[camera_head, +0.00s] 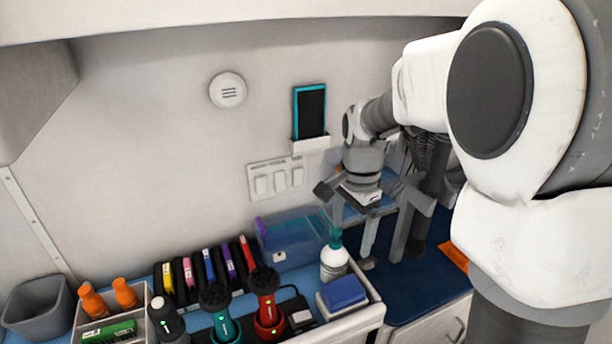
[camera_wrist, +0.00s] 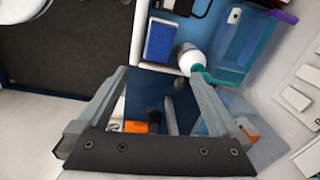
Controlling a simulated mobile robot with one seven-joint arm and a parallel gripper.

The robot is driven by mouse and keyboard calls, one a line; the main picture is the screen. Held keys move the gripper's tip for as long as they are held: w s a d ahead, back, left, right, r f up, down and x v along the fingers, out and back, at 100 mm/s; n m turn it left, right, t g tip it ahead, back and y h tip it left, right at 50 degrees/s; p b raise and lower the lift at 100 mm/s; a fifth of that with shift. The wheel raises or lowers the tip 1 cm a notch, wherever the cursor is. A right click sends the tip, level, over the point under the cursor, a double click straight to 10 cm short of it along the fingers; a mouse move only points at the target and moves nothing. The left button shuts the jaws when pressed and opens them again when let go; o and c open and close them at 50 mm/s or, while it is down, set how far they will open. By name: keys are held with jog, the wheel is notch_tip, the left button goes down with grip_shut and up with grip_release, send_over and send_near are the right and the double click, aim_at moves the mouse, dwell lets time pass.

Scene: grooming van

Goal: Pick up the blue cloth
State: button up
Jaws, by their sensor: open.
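The blue cloth (camera_head: 343,292) looks like a folded block with a pale underside or base. It sits in a white-walled compartment at the right end of the counter organiser. It also shows in the wrist view (camera_wrist: 160,42), above and just beyond my fingertips. My gripper (camera_head: 384,257) is open and empty over the dark blue mat, to the right of and behind the cloth in the head view. In the wrist view both fingers (camera_wrist: 158,78) are spread, with no cloth between them.
A white bottle with a teal top (camera_head: 334,258) stands right behind the cloth. A clear blue bin (camera_head: 292,238) is behind that. Clippers, including a red one (camera_head: 268,305), stand to the left. An orange item (camera_head: 454,256) lies on the dark blue mat (camera_head: 425,292).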

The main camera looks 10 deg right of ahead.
notch_tip(320, 180, down, 2)
jog(key=w+m, duration=0.1)
jog(key=w, duration=0.1)
jog(key=b, duration=0.1)
send_near(343, 288)
jog(key=shift+m+g, duration=0.3)
jog(key=f, duration=0.9)
jog(key=shift+w+a+f, duration=0.1)
jog(key=shift+w+f, duration=0.1)
jog(key=shift+w, duration=0.05)
jog(key=c, duration=1.1)
jog(key=shift+r, duration=0.1)
